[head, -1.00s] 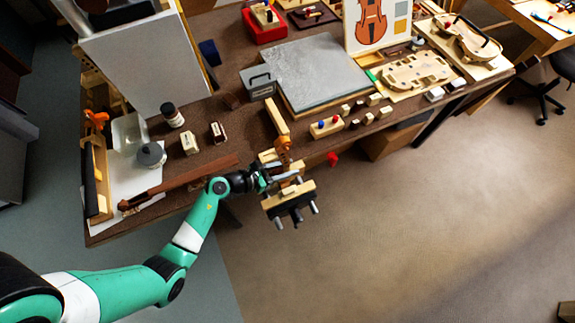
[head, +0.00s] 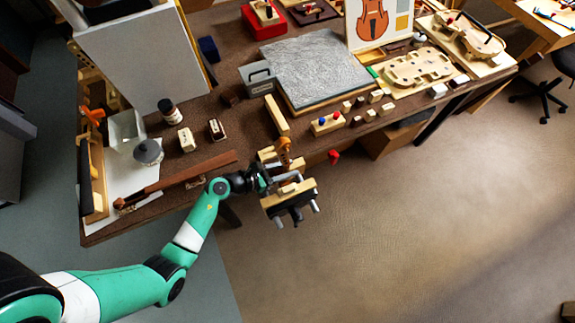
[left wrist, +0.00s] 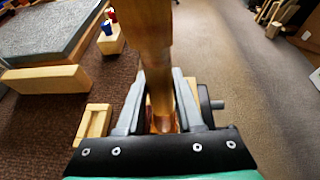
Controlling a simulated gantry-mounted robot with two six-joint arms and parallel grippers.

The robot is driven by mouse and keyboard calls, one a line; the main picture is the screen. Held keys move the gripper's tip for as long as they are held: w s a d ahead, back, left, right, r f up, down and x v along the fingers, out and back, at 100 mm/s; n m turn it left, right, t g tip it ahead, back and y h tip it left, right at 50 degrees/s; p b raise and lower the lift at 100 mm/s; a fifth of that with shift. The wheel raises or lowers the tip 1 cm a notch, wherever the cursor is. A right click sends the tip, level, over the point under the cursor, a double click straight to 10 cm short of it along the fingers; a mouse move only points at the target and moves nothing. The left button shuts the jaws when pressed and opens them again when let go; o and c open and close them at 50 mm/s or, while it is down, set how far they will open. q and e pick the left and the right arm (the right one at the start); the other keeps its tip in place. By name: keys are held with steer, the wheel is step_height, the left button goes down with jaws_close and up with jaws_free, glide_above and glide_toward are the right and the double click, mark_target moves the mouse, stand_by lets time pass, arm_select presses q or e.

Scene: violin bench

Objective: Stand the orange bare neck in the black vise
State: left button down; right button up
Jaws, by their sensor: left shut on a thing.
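The orange bare neck (head: 285,147) shows at the bench's front edge, with its scroll end up in the head view. My left gripper (head: 284,180) is shut on it. In the left wrist view the neck (left wrist: 155,45) runs between the two grey fingers of the left gripper (left wrist: 160,105). The vise (head: 290,197), with pale wooden jaw faces and black and grey metal parts, is at the front edge, beside and partly behind the gripper. Part of it shows right of the fingers in the left wrist view (left wrist: 208,100). Whether the neck's lower end is between the jaws is hidden. My right gripper is not in view.
A small block with coloured pegs (head: 327,123) stands to the right. Floor is open in front of the bench.

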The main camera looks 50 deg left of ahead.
arm_select(q)
steer(key=shift+f+b, duration=1.45)
steer(key=shift+f, duration=0.4)
steer(key=shift+c, duration=2.3)
jaws_free()
steer(key=p+v, duration=0.3)
steer(key=v, duration=0.8)
steer(key=shift+s+r+p, duration=0.25)
steer(key=shift+p, duration=0.15)
steer(key=shift+a, duration=0.1)
